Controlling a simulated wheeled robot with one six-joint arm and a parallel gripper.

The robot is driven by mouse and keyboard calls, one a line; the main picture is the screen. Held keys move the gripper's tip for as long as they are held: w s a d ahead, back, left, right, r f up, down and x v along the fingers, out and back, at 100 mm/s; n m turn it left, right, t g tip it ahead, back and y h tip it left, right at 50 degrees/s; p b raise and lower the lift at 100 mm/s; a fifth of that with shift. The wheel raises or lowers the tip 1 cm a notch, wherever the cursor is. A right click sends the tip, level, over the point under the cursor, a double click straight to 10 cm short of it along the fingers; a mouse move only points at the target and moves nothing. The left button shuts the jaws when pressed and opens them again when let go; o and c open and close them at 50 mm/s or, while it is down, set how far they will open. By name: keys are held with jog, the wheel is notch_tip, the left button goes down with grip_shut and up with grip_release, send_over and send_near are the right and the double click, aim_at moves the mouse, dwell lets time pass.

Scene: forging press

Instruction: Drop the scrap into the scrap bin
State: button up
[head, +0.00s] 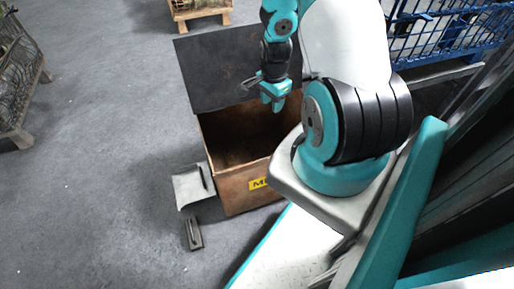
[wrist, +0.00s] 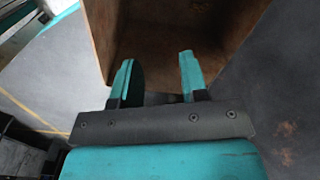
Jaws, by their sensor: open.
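The scrap bin (head: 243,190) is a rusty brown open-topped box with a yellow label on its front and a dark lid raised behind it. My gripper (head: 272,103) hangs over the bin's opening, towards its back. In the wrist view, my gripper (wrist: 156,62) has its two teal fingers apart with nothing between them, pointing into the bin (wrist: 102,32). The bin's inside is dark, and I cannot make out any scrap in it. A bent grey metal sheet (head: 189,190) is at the bin's left front corner. I cannot tell whether it is scrap.
A small dark slotted metal piece (head: 194,234) lies on the floor in front of the bent sheet. A wire-mesh crate (head: 18,75) stands at the far left, a wooden pallet (head: 200,15) at the back, and a blue mesh container (head: 440,40) at the back right.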

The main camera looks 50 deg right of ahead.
notch_tip(320, 180, up, 8)
jog(key=p, duration=0.2)
jog(key=shift+r, duration=0.2)
jog(key=w+a+r+n+t+y, duration=0.1)
jog(key=w+a+r+n, duration=0.1)
jog(key=a+r+n, duration=0.65)
jog(key=w+a+r+n+y, duration=0.15)
jog(key=a+r+n, duration=0.3)
jog(key=a, duration=0.75)
jog(key=s+a+r+n+g+y+p, duration=0.1)
jog(key=s+a+r+n+y, duration=0.1)
jog(key=s+a+r+n, duration=1.2)
notch_tip(320, 180, up, 20)
jog(key=w+p, duration=0.1)
jog(key=p, duration=2.1)
jog(key=shift+w+a, duration=0.25)
jog(key=shift+a, duration=0.2)
